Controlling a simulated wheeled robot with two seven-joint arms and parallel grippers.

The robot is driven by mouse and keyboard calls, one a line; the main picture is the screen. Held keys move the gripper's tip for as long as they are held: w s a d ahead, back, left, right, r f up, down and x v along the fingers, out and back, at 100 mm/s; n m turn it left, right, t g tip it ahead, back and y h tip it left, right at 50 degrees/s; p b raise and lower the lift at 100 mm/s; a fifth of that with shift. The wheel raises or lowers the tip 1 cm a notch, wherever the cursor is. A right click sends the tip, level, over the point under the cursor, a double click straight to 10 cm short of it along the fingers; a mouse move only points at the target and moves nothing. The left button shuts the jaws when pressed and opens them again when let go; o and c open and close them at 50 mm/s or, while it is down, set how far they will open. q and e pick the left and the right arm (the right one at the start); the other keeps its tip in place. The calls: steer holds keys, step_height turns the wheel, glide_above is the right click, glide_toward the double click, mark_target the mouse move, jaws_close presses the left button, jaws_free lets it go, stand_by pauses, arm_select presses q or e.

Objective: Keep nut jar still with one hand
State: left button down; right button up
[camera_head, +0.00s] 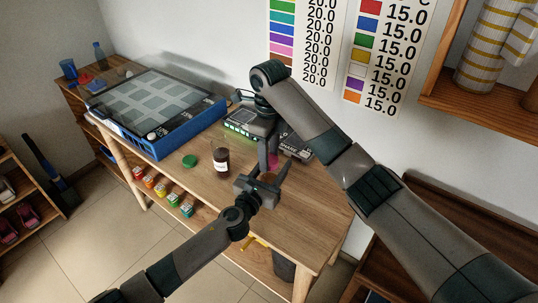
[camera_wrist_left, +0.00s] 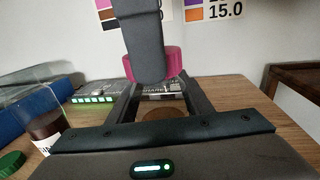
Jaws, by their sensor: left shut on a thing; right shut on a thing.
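The nut jar (camera_head: 269,178) is between the fingers of my left gripper (camera_head: 264,184), over the front part of the wooden table. In the left wrist view its round brown top (camera_wrist_left: 163,113) shows between the fingers; most of the jar is hidden. My left gripper is shut on it. My right gripper (camera_head: 270,160) comes down from above and is shut on a pink lid (camera_wrist_left: 154,66), also visible in the head view (camera_head: 273,160). In the wrist view the lid appears above the jar's top, with a gap between them.
A dark jar (camera_head: 221,165) with a white label stands left of the grippers, beside a green lid (camera_head: 190,161). A blue-framed tray (camera_head: 162,143) and a device with green lights (camera_head: 240,130) are farther back. Small coloured containers (camera_head: 161,190) line the lower shelf.

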arm_select(q)
steer(key=shift+f, duration=0.1)
arm_select(e)
steer(key=o, duration=1.1)
steer(key=shift+r, duration=0.15)
step_height(320, 180, up, 12)
arm_select(q)
steer(key=c, duration=0.8)
jaws_free()
steer(key=shift+c, duration=0.2)
steer(key=shift+s, duration=0.1)
steer(key=b+v, duration=0.1)
steer(key=v, duration=1.6)
steer(key=shift+b, duration=0.4)
arm_select(e)
step_height(320, 180, down, 2)
steer(key=shift+f, duration=0.1)
arm_select(q)
steer(key=shift+s+a, duration=0.1)
steer(key=shift+s, duration=0.1)
